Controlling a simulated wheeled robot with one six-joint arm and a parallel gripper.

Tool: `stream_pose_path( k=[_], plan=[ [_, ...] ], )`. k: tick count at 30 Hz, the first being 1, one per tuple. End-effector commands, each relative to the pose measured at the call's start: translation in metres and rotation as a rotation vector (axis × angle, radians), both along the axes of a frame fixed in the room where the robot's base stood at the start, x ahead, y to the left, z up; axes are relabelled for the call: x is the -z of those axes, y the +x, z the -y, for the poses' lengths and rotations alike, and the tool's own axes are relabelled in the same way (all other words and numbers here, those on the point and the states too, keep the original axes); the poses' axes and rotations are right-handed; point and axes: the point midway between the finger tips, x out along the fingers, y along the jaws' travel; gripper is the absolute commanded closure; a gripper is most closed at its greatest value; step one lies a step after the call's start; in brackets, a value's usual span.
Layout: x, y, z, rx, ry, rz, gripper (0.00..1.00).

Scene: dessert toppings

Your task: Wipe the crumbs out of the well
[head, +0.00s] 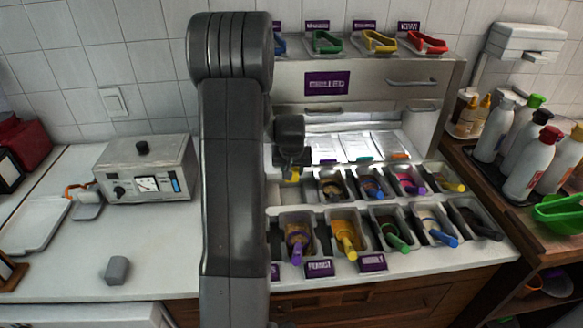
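The topping rail (318,213) has two rows of wells, most holding toppings and coloured-handled scoops. My gripper (291,165) points down over the left end of the back row, beside my upright arm. A small yellow part shows at its tip; I cannot tell whether it is held or lies behind. Whether the fingers are open or shut is too small to tell. No crumbs can be made out, and my arm hides the left end of the rail. A small grey block (117,270), perhaps a wiping pad, lies on the white counter at the left.
A metal appliance (146,170) and a white tray (33,218) stand on the left counter. Several squeeze bottles (530,165) and a green basket (560,213) are at the right. Coloured tongs (378,42) sit on the back shelf. The left front counter is mostly clear.

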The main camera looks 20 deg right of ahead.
Motion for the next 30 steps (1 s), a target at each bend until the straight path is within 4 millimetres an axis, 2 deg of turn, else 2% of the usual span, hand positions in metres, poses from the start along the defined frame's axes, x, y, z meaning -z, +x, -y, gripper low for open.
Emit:
stream_pose_path(
  k=[1, 18, 24, 30],
  plan=[
    [0.01, 0.0, 0.0, 0.0, 0.001, -0.002, 0.81],
    [0.081, 0.0, 0.0, -0.001, 0.0, -0.001, 0.81],
    [0.1, 0.0, 0.0, -0.001, 0.0, -0.001, 0.81],
    [0.11, 0.0, 0.0, -0.001, 0.0, 0.0, 0.81]
  ],
)
